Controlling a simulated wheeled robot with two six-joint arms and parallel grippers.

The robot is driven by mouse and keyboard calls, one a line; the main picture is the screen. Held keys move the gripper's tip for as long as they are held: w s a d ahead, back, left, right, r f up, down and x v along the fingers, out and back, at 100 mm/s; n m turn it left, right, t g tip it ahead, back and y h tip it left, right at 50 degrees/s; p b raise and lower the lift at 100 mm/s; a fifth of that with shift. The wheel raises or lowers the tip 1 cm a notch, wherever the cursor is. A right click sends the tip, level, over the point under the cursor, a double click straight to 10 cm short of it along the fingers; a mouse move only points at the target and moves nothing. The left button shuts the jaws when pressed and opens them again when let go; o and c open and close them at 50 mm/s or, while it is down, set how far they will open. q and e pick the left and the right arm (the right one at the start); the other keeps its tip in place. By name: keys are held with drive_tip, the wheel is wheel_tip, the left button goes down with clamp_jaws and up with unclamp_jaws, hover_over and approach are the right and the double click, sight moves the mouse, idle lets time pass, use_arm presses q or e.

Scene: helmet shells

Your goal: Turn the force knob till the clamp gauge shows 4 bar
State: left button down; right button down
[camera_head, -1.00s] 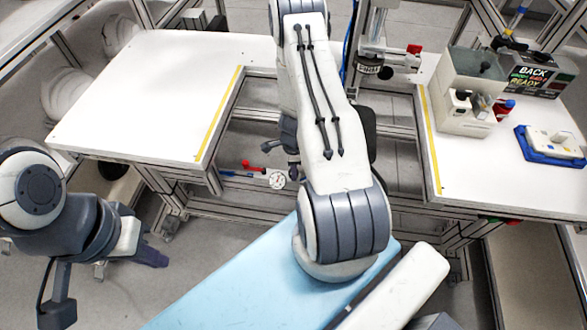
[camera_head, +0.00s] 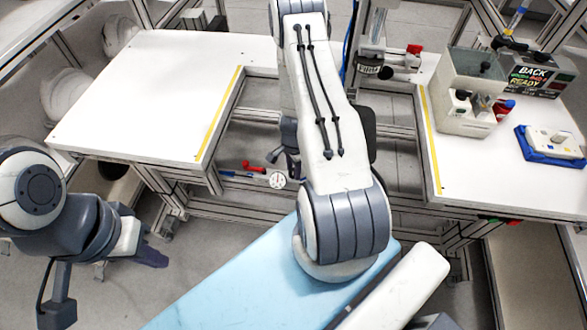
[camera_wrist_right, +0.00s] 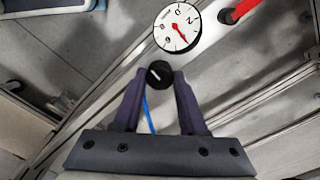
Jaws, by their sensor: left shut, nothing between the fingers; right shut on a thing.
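The round white clamp gauge (camera_wrist_right: 177,28) with a red needle is at the top of the right wrist view. Its fine scale is too small to read surely. It also shows in the head view (camera_head: 277,180). The black force knob (camera_wrist_right: 159,70) with a white mark sits just below the gauge in the wrist view. My right gripper (camera_wrist_right: 159,78) is shut on the knob, one finger on each side. In the head view my right arm partly hides that gripper, and I cannot make out the knob. My left gripper (camera_head: 152,258) is shut and empty at the lower left, far from the gauge.
A red handle (camera_wrist_right: 242,9) lies close to the gauge. White tables stand left (camera_head: 140,90) and right (camera_head: 455,165) of the gap. The right one bears a grey box device (camera_head: 470,80) and a blue-based unit (camera_head: 548,145). A light blue surface (camera_head: 240,280) is in front.

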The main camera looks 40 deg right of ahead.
sight(293, 171)
idle(0.3)
drive_tip(key=shift+c, duration=2.2)
unclamp_jaws()
drive_tip(key=shift+r, duration=0.1)
wheel_tip(293, 171, up, 10)
drive_tip(key=p, duration=1)
drive_tip(key=shift+r, duration=0.15)
